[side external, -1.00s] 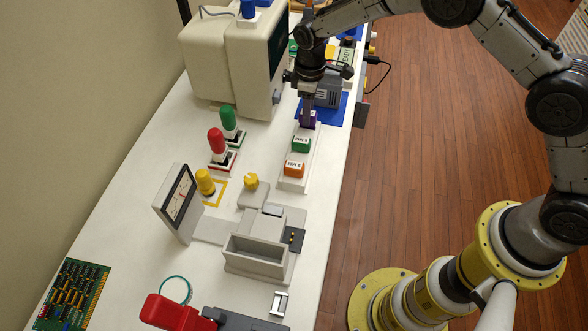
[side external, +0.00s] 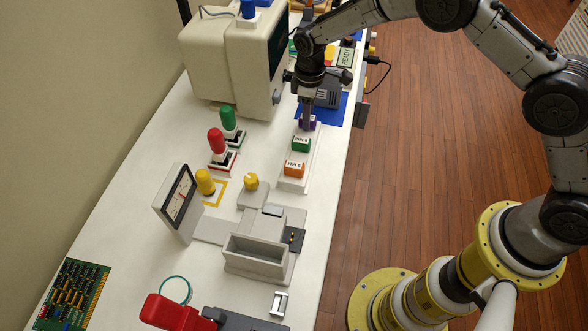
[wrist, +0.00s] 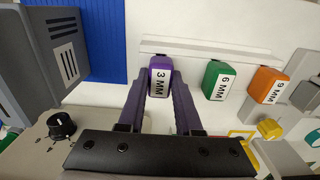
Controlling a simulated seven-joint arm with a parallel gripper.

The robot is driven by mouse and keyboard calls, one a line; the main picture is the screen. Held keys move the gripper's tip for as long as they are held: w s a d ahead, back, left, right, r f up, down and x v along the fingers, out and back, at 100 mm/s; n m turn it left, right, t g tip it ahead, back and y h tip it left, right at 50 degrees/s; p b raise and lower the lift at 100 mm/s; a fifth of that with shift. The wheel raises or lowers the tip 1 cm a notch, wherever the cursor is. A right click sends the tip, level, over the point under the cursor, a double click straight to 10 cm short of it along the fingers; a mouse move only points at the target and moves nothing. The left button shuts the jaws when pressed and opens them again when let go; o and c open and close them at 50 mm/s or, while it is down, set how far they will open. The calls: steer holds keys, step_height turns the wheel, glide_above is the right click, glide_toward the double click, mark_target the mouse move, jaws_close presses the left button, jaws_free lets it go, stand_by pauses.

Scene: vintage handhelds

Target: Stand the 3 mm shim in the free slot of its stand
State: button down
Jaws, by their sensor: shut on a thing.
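The purple 3 mm shim (wrist: 160,78) is between the fingers of my gripper (wrist: 160,88) in the wrist view, its label facing the camera. My gripper (side external: 309,122) is shut on it at the far end of the white stand (side external: 294,184). In the side view the shim (side external: 315,126) is mostly hidden by the fingers. The green 6 mm shim (wrist: 219,80) and the orange 9 mm shim (wrist: 267,84) stand in the same stand, in a row with the purple one. The slot under the purple shim is hidden, so I cannot tell how deep it sits.
A beige monitor (side external: 225,70) is to the left. A grey open box (side external: 256,258) is nearer the camera.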

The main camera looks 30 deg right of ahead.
steer(key=shift+f, duration=0.1)
steer(key=c, duration=0.5)
jaws_free()
steer(key=shift+c, duration=1.4)
steer(key=shift+r, duration=3.55)
